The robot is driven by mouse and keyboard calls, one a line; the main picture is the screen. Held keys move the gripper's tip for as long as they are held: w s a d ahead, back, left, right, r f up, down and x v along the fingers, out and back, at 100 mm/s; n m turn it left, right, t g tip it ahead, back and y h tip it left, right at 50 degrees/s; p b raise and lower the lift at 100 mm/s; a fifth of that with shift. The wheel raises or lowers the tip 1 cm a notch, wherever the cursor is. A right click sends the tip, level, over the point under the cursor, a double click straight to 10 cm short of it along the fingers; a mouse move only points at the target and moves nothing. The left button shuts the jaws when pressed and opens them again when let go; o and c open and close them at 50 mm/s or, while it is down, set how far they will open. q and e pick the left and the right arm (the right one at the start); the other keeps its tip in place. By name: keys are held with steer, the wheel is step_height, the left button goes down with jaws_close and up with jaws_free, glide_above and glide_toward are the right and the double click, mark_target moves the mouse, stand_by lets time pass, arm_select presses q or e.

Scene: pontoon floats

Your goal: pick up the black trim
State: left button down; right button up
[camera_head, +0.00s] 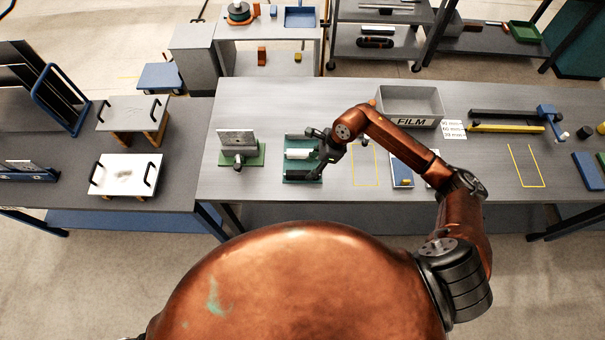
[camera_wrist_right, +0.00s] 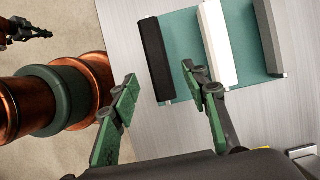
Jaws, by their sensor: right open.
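The black trim (camera_wrist_right: 156,60) is a dark bar lying along one edge of a teal tray (camera_wrist_right: 185,35). Beside it on the tray lie a white bar (camera_wrist_right: 217,45) and a grey bar (camera_wrist_right: 269,38), apart from it. My right gripper (camera_wrist_right: 162,77) is open and empty. Its fingertips appear on either side of the black trim's end in the wrist view; I cannot tell the height gap. My left gripper (camera_wrist_right: 30,32) shows small at the wrist view's upper left, its jaws unclear.
A grey bin marked FILM (camera_head: 411,108) stands right of the tray. A green stand with a grey plate (camera_head: 237,137) is to its left. A blue-and-white board (camera_head: 402,173) lies to the right. Long dark and yellow bars (camera_head: 505,128) lie farther right. Bare bench surrounds the tray.

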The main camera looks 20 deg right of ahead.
mark_target(304, 173)
steer(key=x, duration=0.2)
steer(key=p+x, duration=0.1)
steer(key=x, duration=0.1)
steer(key=shift+a, duration=0.45)
steer(key=shift+w+a+f, duration=0.1)
steer(key=shift+a+f, duration=0.05)
steer(key=shift+f, duration=0.4)
steer(key=shift+c, duration=0.7)
jaws_close()
